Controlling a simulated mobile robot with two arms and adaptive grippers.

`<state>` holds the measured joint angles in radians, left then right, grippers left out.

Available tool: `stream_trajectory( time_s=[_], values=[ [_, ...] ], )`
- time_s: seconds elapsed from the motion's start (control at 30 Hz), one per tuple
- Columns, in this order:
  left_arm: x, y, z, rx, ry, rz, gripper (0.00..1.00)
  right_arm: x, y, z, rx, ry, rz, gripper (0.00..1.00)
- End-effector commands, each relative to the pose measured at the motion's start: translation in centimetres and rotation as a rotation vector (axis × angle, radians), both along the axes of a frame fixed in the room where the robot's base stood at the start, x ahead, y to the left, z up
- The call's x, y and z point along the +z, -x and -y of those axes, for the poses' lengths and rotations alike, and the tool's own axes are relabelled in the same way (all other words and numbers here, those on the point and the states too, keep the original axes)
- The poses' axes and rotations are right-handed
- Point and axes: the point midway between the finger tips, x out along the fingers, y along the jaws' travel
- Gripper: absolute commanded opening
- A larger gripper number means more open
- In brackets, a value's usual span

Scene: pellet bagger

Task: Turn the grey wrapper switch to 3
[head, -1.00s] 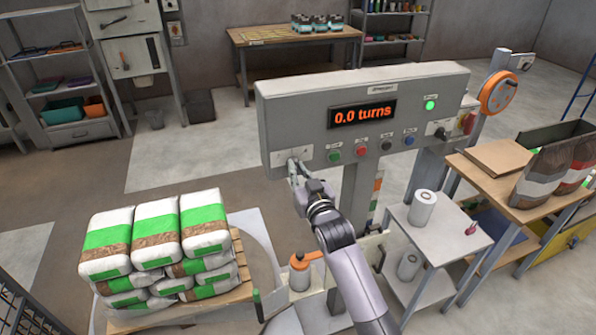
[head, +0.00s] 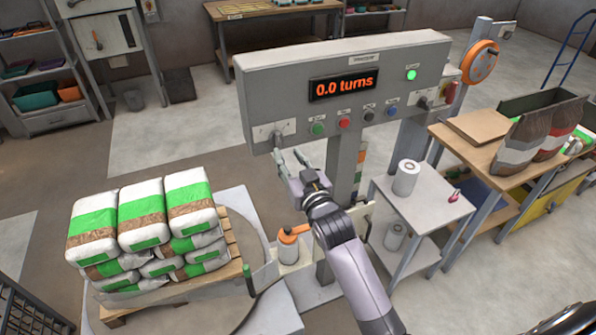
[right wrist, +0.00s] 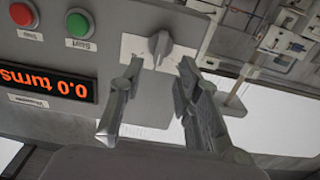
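The grey wrapper switch (head: 277,139) is a knob on a pale plate at the left end of the control panel (head: 300,70). It also shows in the right wrist view (right wrist: 160,45), where the picture is upside down and the plate's marks are too small to read. My right gripper (head: 289,154) is open and empty, just below and in front of the switch. In the right wrist view its fingers (right wrist: 161,64) are spread either side of the knob's line, apart from it. My left gripper is not in view.
The panel display (head: 343,87) reads 0.0 turns. Green (head: 318,128) and red (head: 344,123) buttons sit right of the switch, and another switch (head: 422,103) is at the panel's right end. Stacked bags (head: 146,215) stand on a pallet at left. A small shelf table (head: 433,207) stands at right.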

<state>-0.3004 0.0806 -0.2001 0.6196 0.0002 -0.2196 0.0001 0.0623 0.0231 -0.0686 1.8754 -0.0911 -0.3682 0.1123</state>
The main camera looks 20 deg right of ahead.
Motion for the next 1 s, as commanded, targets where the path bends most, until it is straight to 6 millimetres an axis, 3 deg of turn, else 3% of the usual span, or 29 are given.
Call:
stream_trajectory(
  time_s=[0.1,0.33,0.87,1.0],
  values=[
    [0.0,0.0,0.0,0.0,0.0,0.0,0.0,-0.1,2.7,0.1,0.0,0.0,-0.002,0.31],
    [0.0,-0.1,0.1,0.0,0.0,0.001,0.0,-0.1,5.6,0.2,0.0,0.0,-0.001,0.31],
    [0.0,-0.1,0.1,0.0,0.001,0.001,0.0,0.0,6.1,0.2,0.0,0.0,0.0,0.31],
    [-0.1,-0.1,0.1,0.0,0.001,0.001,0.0,-1.6,6.0,0.1,0.003,0.003,-0.028,0.31]
  ],
)
